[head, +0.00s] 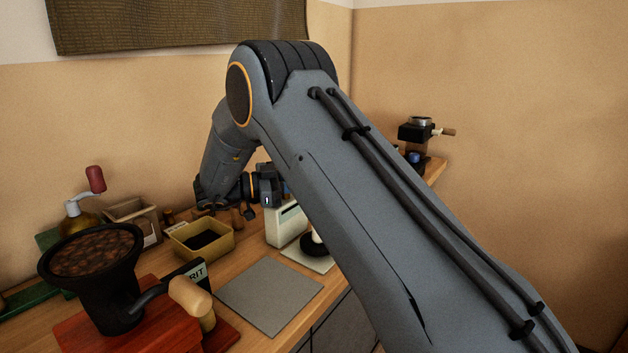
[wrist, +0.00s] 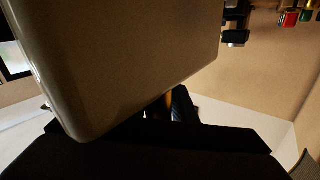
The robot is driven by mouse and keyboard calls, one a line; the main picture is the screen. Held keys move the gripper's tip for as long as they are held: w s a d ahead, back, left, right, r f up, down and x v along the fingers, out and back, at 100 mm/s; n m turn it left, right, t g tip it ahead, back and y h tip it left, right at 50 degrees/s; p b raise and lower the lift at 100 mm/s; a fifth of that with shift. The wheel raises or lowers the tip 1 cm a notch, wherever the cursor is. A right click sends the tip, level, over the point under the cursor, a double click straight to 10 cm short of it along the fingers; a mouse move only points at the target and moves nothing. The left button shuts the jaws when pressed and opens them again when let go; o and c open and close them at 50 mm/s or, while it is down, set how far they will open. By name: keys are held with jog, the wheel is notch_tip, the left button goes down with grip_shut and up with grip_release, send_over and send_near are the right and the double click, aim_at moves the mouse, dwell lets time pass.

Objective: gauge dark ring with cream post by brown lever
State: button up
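A dark ring (head: 313,243) sits on a pale slab beside a white boxy device (head: 286,226); my arm hides its right part. I cannot make out a cream post at it. A dark lever with a tan-brown knob (head: 189,296) stands at the front left, beside the black cup-like hopper. My gripper (head: 270,190) is near the white device, above the counter, partly behind my forearm; its fingers are not clear. In the wrist view a large beige rounded body (wrist: 130,60) fills the upper left, close to the camera. I cannot tell whether it is held.
A black hopper of brown beans (head: 94,255) stands on a red base at the left, with a sign ending "RIT" (head: 195,272). A flat grey mat (head: 270,295) is bare.

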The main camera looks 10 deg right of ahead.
jog(key=o, duration=0.3)
notch_tip(320, 180, up, 10)
jog(key=shift+b, duration=1)
